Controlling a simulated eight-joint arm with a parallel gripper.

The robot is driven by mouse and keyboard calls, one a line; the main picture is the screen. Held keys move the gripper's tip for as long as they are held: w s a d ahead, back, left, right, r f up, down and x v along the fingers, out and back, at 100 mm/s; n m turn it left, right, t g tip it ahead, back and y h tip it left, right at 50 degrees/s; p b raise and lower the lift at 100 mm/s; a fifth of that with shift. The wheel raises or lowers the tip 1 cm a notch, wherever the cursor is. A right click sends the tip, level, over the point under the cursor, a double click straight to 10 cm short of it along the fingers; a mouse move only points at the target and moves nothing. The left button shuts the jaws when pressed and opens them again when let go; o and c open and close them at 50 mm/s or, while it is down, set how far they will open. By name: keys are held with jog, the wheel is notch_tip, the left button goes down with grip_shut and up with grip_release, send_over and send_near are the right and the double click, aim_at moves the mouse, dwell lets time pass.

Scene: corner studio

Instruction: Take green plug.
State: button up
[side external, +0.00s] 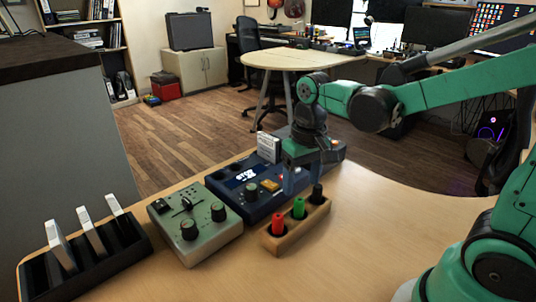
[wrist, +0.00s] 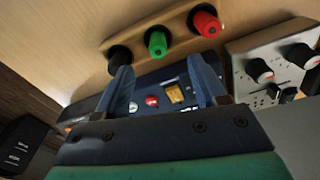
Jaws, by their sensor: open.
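The green plug (side external: 298,207) stands upright in the middle hole of a wooden block (side external: 290,239), between a red plug (side external: 278,224) and a black plug (side external: 317,193). In the wrist view the green plug (wrist: 156,42) shows between the red plug (wrist: 206,22) and the black plug (wrist: 118,57). My gripper (side external: 303,190) is open and empty, pointing down just behind and above the block. In the wrist view its two blue fingers (wrist: 160,70) are spread, with the green plug beyond the gap between their tips. The far finger is partly hidden in the side view.
A dark blue panel (side external: 229,197) with a screen and buttons lies behind the block. A grey-green knob box (side external: 205,236) stands to its left. A black rack (side external: 113,255) with white cards stands at the far left. The table (side external: 350,230) right of the block is clear.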

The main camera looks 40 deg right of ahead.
aim_at(300, 199)
jog(key=shift+w+d+f+g, duration=0.15)
jog(key=shift+f+g, duration=0.15)
jog(key=shift+f, duration=2.75)
grip_shut()
